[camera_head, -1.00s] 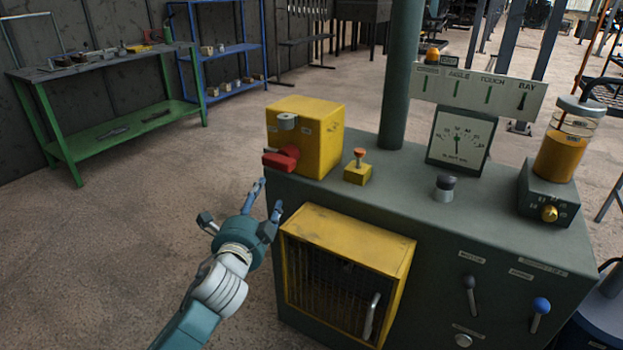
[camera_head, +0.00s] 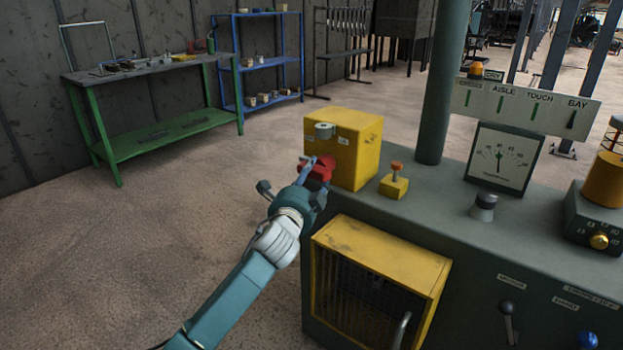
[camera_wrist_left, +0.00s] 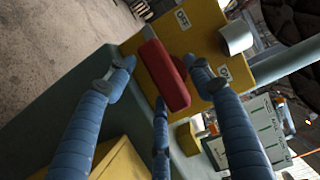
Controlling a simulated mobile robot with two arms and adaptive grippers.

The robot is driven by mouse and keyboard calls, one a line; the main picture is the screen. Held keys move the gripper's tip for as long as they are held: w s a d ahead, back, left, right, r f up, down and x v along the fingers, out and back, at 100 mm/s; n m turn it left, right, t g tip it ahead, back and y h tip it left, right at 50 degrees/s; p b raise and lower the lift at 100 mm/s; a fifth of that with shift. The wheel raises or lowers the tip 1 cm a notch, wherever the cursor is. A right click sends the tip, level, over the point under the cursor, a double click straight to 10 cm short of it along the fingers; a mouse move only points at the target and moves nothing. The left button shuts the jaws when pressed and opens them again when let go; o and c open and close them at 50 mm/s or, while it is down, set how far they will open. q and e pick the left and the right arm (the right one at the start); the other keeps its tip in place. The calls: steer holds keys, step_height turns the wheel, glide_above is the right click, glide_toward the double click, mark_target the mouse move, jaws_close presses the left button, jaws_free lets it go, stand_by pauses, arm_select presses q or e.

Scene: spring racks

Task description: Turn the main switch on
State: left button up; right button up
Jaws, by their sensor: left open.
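The main switch is a yellow box (camera_head: 358,150) with a red handle (camera_head: 319,169) on its left face, standing on the grey-green cabinet. In the left wrist view the red handle (camera_wrist_left: 166,76) lies between my spread fingers. A label reading "OFF" (camera_wrist_left: 183,19) is on the yellow face near one end of the handle, and a second label (camera_wrist_left: 225,73), hard to read, is on the other side. My left gripper (camera_head: 298,180) is open, right at the handle, with its fingers around it. I cannot tell whether they touch it. My right gripper is out of view.
A small yellow box with an orange-red knob (camera_head: 396,168) stands right of the switch. A gauge (camera_head: 502,160), a black-topped knob (camera_head: 484,207) and a yellow-framed grille (camera_head: 383,252) are on the cabinet. A green workbench (camera_head: 160,133) stands back left; the floor between is clear.

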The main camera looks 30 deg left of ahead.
arm_select(q)
jaws_close()
